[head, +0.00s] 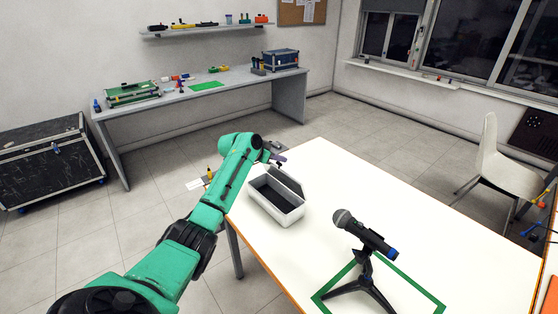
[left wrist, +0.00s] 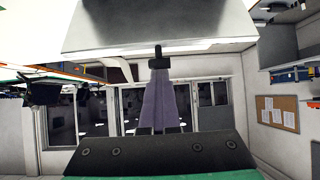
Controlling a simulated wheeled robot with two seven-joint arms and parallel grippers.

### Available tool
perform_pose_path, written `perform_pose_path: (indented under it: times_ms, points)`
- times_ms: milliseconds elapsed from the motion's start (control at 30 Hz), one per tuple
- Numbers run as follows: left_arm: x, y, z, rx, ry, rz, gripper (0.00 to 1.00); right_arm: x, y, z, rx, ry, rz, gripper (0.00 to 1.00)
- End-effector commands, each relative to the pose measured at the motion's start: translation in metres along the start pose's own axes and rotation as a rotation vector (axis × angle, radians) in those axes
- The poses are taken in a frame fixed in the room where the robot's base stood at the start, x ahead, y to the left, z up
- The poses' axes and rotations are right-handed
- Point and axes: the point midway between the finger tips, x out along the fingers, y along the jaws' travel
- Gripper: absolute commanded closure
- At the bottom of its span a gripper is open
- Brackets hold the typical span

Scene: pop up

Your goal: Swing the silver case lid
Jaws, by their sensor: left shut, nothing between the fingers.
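The silver case (head: 281,213) stands on the white table near its left edge, with its dark inside showing. Its lid (head: 288,181) is raised along the far side, leaning partly upright. My left gripper (head: 278,159) is beyond the case, close to the raised lid. In the left wrist view the purplish fingers (left wrist: 159,95) are together with nothing between them. Their tips point at the edge of a large silver-grey surface (left wrist: 160,28), part of the case. I cannot tell whether they touch it. My right gripper is not in view.
A microphone on a tripod (head: 365,240) stands on the white table (head: 360,190), inside a green outline. A grey workbench (head: 180,100) stands along the back wall.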

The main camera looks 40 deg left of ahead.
Motion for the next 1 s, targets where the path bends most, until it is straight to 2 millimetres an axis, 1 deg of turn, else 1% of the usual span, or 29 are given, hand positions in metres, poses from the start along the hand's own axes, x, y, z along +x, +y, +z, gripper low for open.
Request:
perform_pose_path:
  times_ms: [100,333,467,633,667,700,733,1000]
  points:
    - [0.009,0.001,-0.004,0.0,0.003,0.001,1.0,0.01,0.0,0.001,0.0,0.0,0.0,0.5]
    - [0.025,0.001,-0.016,0.0,0.001,0.001,1.0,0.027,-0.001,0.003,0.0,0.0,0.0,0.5]
    - [0.027,0.001,-0.021,0.001,-0.001,0.0,1.0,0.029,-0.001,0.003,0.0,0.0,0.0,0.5]
    - [0.026,0.001,-0.021,0.001,-0.002,0.0,1.0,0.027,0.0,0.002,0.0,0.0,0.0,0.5]
    - [0.026,0.001,-0.021,0.001,-0.002,0.0,0.95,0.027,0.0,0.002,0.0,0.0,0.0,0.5]
    - [0.026,0.001,-0.021,0.001,-0.002,0.0,0.8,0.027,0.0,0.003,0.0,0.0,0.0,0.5]
    - [0.026,0.001,-0.021,0.001,-0.001,0.0,0.68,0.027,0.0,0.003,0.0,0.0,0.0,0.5]
    - [0.026,0.001,-0.021,0.001,-0.001,0.0,0.68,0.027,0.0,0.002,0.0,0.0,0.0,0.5]
